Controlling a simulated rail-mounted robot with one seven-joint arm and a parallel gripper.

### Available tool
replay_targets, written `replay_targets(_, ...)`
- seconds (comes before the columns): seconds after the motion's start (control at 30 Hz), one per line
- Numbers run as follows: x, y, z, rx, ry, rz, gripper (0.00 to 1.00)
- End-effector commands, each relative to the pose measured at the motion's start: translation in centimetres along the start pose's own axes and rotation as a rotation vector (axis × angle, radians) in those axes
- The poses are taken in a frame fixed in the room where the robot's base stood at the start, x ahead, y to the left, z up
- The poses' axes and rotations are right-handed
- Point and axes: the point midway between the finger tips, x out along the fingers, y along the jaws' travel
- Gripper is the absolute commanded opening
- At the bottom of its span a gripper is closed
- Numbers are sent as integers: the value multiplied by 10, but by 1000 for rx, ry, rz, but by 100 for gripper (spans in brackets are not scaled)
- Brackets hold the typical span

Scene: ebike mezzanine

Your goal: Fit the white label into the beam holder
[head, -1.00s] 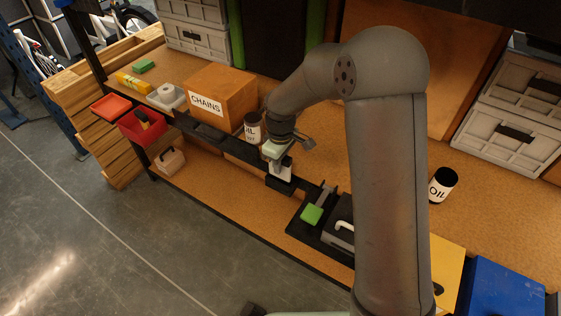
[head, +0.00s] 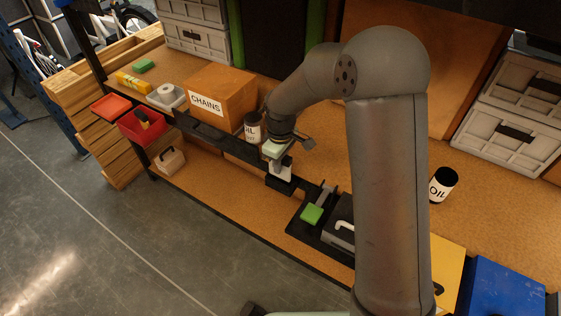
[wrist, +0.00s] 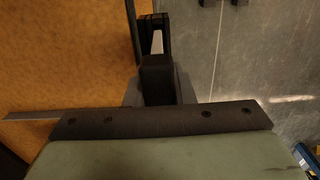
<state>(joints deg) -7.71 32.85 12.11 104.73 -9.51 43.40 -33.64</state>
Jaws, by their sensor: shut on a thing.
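My gripper (head: 282,164) is at the front edge beam of the bench, pointing down, shut on the white label (head: 284,172). The label shows as a small pale patch below the gripper, directly over the black beam holder (head: 279,185). In the wrist view the dark fingers (wrist: 157,75) are in the middle, and a thin white strip of the label (wrist: 157,42) shows just beyond them, between the dark sides of the holder (wrist: 145,22). The fingers hide most of the label. I cannot tell whether its lower edge is inside the holder.
An oil can (head: 252,127) stands close behind my gripper, beside the CHAINS box (head: 218,97). A black tray with a green block (head: 312,214) is to the right along the beam. Red bins (head: 142,126) hang at the left. Another oil can (head: 443,185) stands at the right.

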Motion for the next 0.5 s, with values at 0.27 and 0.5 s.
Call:
replay_targets(0.27, 0, 0, 0, 0, 0, 0, 0)
replay_targets(0.5, 4, 0, 0, 0, 0, 0, 0)
